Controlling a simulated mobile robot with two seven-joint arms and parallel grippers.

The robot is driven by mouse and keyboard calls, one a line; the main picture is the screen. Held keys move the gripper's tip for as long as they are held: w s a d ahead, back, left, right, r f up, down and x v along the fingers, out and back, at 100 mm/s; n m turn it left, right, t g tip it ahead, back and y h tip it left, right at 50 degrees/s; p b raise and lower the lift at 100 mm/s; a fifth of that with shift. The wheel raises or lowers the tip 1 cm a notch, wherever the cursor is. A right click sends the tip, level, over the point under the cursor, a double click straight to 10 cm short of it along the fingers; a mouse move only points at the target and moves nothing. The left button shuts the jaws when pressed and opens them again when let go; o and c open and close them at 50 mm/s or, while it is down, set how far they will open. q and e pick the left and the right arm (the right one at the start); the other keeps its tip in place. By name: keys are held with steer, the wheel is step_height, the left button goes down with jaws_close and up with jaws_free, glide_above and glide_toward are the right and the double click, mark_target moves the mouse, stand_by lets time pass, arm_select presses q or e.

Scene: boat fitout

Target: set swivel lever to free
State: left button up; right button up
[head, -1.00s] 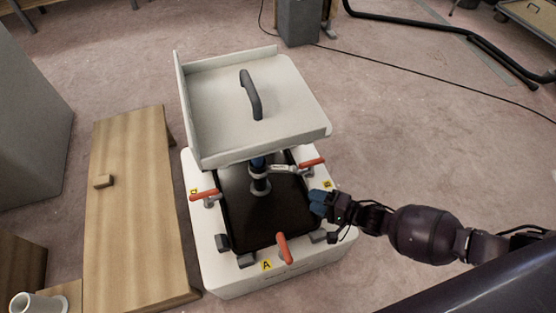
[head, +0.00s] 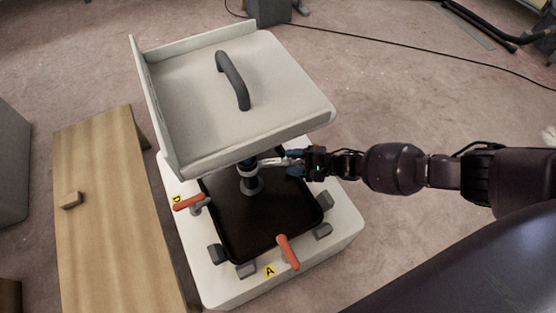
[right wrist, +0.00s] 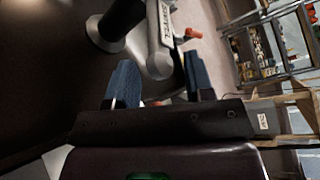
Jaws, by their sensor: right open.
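The swivel lever (head: 274,161) is a light grey arm with a small label. It sticks out to the right from the collar on the post (head: 249,178) under the seat (head: 230,85). My right gripper (head: 296,163) has blue fingers and is at the lever's outer end. In the right wrist view, the lever (right wrist: 160,42) points down toward the gap between the two open fingers of the right gripper (right wrist: 160,75). Its rounded end is near the fingertips; I cannot tell if they touch. The label is not clearly readable. The left gripper is out of view.
The white base box (head: 200,268) has a black recessed tray (head: 250,220). Red-handled clamps show at D (head: 188,202) and A (head: 288,252); grey blocks sit nearby. The seat overhangs the lever from above.

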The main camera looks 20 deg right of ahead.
mark_target(279, 161)
steer(key=x, duration=0.3)
steer(key=shift+w+a+f+b, duration=0.1)
steer(key=shift+a+f+b, duration=0.1)
steer(key=shift+b, duration=0.15)
steer(key=shift+w+a, duration=0.35)
jaws_close()
